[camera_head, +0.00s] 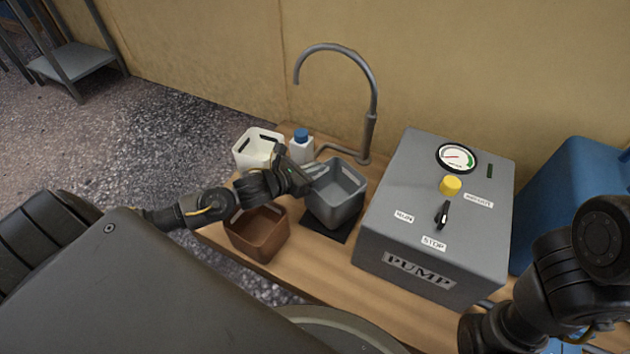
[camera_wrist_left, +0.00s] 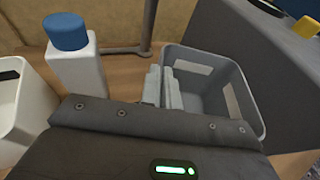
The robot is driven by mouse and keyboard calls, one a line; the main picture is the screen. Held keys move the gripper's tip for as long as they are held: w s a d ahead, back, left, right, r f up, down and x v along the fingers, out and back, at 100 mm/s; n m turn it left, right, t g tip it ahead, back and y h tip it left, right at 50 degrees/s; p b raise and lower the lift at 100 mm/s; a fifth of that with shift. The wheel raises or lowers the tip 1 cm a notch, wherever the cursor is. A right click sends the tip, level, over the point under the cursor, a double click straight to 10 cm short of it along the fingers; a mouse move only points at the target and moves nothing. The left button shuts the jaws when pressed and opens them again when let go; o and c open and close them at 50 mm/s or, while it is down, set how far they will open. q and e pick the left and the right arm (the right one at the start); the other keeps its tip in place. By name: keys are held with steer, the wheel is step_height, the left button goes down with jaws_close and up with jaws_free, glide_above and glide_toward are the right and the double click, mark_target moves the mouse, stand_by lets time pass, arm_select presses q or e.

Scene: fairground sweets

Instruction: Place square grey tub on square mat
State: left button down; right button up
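The square grey tub (camera_head: 341,209) is upright over the dark square mat (camera_head: 312,222), whose edges show around its base. I cannot tell for sure whether its base touches the mat. My left gripper (camera_head: 316,170) is at the tub's left wall, with its pale fingers close together on the rim. In the left wrist view the fingers (camera_wrist_left: 163,87) pinch the near-left wall of the tub (camera_wrist_left: 243,105), one outside and one inside. The tub looks empty. My right arm shows at the lower right, but its gripper is out of view.
A brown tub (camera_head: 257,236) stands just left of the mat. A white tub (camera_head: 257,143) and a white bottle with a blue cap (camera_head: 301,144) stand behind my left gripper. A grey pump box (camera_head: 433,225) is close on the right. A tap (camera_head: 370,130) rises behind.

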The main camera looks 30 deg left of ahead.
mark_target(314, 178)
arm_select(q)
step_height(314, 178, down, 4)
steer(key=shift+r+b, duration=0.1)
steer(key=shift+b, duration=1.1)
steer(key=shift+r, duration=0.15)
steer(key=c, duration=2.1)
jaws_free()
steer(key=shift+f, duration=0.2)
steer(key=o, duration=0.5)
steer(key=shift+c, duration=0.2)
